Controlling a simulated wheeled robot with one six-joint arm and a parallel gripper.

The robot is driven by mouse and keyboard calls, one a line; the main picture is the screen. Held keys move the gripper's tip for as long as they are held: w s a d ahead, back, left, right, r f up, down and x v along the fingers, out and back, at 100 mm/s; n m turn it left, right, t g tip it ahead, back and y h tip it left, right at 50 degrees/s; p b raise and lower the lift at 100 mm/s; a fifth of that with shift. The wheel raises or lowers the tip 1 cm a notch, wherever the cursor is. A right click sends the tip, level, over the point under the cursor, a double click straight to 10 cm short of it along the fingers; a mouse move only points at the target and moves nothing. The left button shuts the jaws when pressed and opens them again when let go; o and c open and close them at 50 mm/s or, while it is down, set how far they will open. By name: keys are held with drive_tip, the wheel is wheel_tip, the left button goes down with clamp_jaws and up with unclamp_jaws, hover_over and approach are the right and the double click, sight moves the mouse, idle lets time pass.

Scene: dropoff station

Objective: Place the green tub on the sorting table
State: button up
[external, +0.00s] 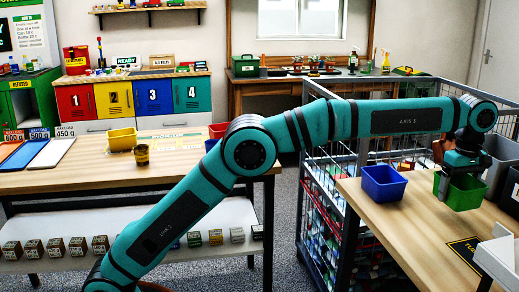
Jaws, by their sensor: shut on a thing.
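The green tub (465,194) is at the right, over the wooden table (412,222) on that side. My gripper (461,175) comes down from above and is shut on the tub; the fingers are small and partly lost against it. I cannot tell whether the tub's base touches the tabletop or hangs just above it. Another wooden table (75,179) stands at the left. No readable sign tells which of the two is the sorting table.
A blue tub (384,184) stands left of the green tub. Grey bins (500,165) crowd it on the right. A wire cage (330,190) stands beside the right table.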

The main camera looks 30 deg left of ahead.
drive_tip(key=shift+f, duration=2.15)
drive_tip(key=o, duration=0.8)
drive_tip(key=shift+f, duration=0.1)
wheel_tip(320, 180, up, 12)
drive_tip(key=shift+r, duration=0.1)
